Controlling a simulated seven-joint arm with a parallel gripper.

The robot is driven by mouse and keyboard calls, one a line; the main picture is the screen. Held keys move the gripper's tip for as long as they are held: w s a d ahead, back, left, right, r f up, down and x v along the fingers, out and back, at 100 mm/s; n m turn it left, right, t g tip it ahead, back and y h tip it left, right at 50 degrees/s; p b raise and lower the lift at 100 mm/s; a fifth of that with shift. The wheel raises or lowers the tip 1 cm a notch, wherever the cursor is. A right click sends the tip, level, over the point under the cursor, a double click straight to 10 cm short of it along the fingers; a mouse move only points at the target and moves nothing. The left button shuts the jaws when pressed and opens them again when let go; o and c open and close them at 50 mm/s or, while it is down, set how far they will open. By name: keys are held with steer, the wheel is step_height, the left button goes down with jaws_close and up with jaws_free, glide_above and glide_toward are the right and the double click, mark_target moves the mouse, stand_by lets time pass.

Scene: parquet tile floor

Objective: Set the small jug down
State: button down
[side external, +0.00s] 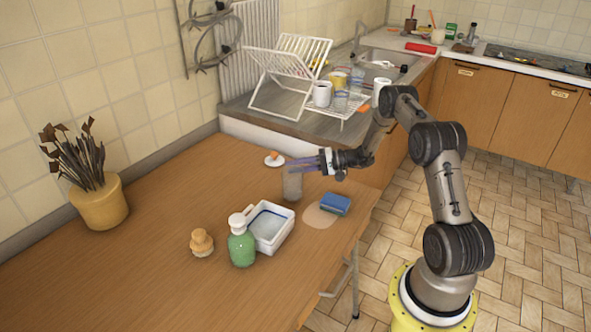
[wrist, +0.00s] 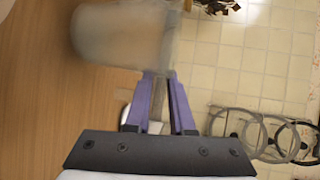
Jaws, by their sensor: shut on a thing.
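The small jug (side external: 292,187) is a greyish, see-through vessel, upright over the wooden table (side external: 150,265). In the wrist view the jug (wrist: 118,38) is blurred at the top, beyond my purple fingers. My gripper (side external: 291,164) reaches in from the right at the jug's upper part. In the wrist view my gripper (wrist: 165,76) is shut on the jug at its right side, where the handle seems to be. I cannot tell whether the jug's base touches the table.
A white tray (side external: 284,240), green bottle (side external: 241,248), wooden brush (side external: 201,243), blue sponge (side external: 335,204) and round mat (side external: 318,218) are nearby. A small white dish (side external: 274,160) is behind. A potted plant (side external: 98,207) stands left. The table's middle left is clear.

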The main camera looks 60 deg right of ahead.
steer(key=shift+f, duration=0.45)
steer(key=c, duration=0.8)
jaws_free()
steer(key=shift+f, duration=0.15)
steer(key=shift+r, duration=0.2)
steer(key=v, duration=0.7)
steer(key=shift+s+d, duration=0.15)
steer(key=shift+s, duration=0.1)
